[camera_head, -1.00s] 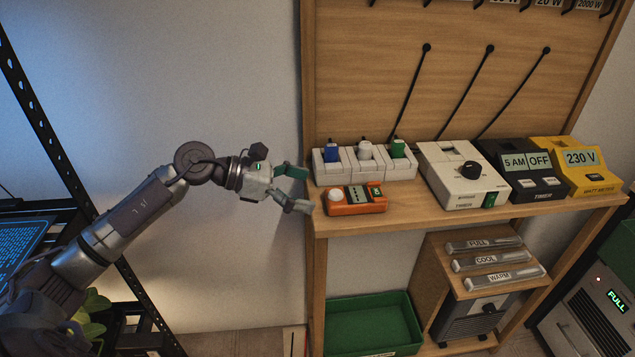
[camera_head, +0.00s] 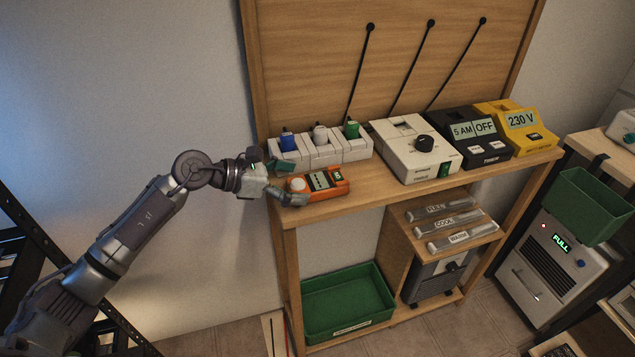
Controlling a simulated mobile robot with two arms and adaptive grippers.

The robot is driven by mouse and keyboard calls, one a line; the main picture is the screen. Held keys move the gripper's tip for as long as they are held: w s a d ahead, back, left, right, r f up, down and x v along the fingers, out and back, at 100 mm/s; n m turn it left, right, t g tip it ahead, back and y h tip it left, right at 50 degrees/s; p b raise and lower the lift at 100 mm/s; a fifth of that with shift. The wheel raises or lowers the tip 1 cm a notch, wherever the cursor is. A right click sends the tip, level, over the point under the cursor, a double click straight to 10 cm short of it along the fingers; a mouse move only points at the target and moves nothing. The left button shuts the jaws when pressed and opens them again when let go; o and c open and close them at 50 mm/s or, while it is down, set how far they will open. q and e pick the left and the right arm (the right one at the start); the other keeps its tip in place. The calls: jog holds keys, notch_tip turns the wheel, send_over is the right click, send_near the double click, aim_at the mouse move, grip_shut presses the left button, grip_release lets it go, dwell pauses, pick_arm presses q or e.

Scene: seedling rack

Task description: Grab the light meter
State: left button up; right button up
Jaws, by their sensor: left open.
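The light meter (camera_head: 321,183) is a small orange device with a white round sensor at its left end and a small display. It lies on the wooden bench shelf (camera_head: 390,196), near the front left edge. My left gripper (camera_head: 287,182) is open at the left end of the meter, one finger behind and one in front of the white sensor end. I cannot tell whether the fingers touch it. My right gripper does not show.
A white socket block (camera_head: 326,154) with blue, white and green plugs stands close behind the meter. A white dimmer box (camera_head: 416,152), a black timer (camera_head: 477,138) and a yellow watt meter (camera_head: 516,126) stand to the right. A green bin (camera_head: 347,303) is below.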

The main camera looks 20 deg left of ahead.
aim_at(312, 183)
pick_arm(q)
jog(key=p+x, duration=0.1)
jog(key=x, duration=0.3)
jog(key=shift+r, duration=0.25)
jog(key=shift+w+d+f, duration=0.1)
jog(key=shift+d+f, duration=0.1)
jog(key=c, duration=1.4)
